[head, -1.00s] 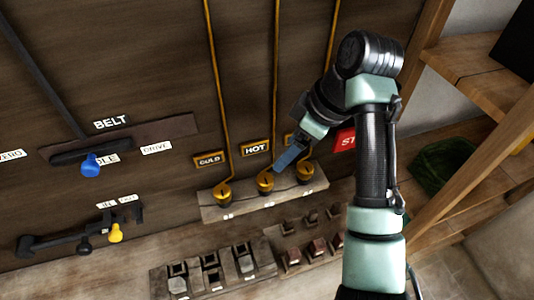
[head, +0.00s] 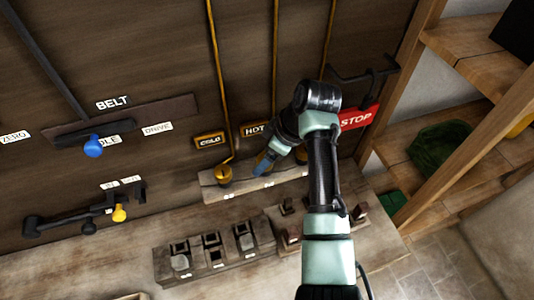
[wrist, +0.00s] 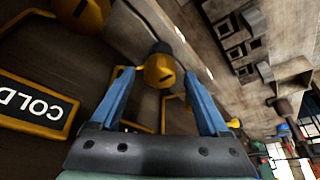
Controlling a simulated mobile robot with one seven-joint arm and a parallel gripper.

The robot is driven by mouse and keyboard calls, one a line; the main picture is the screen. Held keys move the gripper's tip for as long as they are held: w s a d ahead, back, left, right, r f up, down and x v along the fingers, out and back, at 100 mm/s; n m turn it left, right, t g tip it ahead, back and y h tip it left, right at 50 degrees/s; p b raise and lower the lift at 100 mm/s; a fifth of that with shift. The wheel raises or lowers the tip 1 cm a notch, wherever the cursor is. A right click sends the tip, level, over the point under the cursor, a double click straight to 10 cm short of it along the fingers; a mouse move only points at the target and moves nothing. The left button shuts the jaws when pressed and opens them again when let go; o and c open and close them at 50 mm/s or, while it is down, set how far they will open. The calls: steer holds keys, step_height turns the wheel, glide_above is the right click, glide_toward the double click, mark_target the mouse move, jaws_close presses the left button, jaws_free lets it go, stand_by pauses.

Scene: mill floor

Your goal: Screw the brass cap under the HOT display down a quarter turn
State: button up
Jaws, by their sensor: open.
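In the wrist view the brass cap under HOT (wrist: 160,72), with a dark slot, sits between the blue fingertips of my gripper (wrist: 158,68). The fingers are apart, with a finger on each side; I cannot tell whether they touch it. In the head view my gripper (head: 264,163) hides most of this cap. The COLD display also shows in the wrist view (wrist: 32,103).
A grey ledge (head: 208,192) carries the caps. Blocks of switches (head: 212,250) stand below it. A red STOP sign (head: 357,118) hangs at right. A blue-knobbed lever (head: 92,146) and a yellow knob (head: 119,213) are at left. Wooden shelves (head: 480,70) stand at right.

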jaws_close()
stand_by(0.3)
steer(key=shift+r+p, duration=0.1)
steer(key=shift+p, duration=0.2)
steer(key=m+t+h+p, duration=0.1)
steer(key=m+p, duration=0.2)
steer(key=m, duration=0.1)
steer(key=shift+s+a+r, duration=0.1)
steer(key=shift+r, duration=0.05)
steer(key=m+h+p, duration=0.1)
steer(key=m+p, duration=0.1)
steer(key=m+t+p, duration=0.1)
steer(key=m, duration=0.2)
steer(key=shift+a+h+p, duration=0.15)
steer(key=shift+h+p, duration=0.25)
steer(key=m, duration=0.2)
steer(key=m+h+p, duration=0.1)
steer(key=m, duration=0.1)
steer(key=shift+a+m+t+h, duration=0.1)
steer(key=shift+m+t+h, duration=0.2)
steer(key=shift+m, duration=0.1)
steer(key=shift+m+h, duration=0.8)
steer(key=shift+m, duration=1.1)
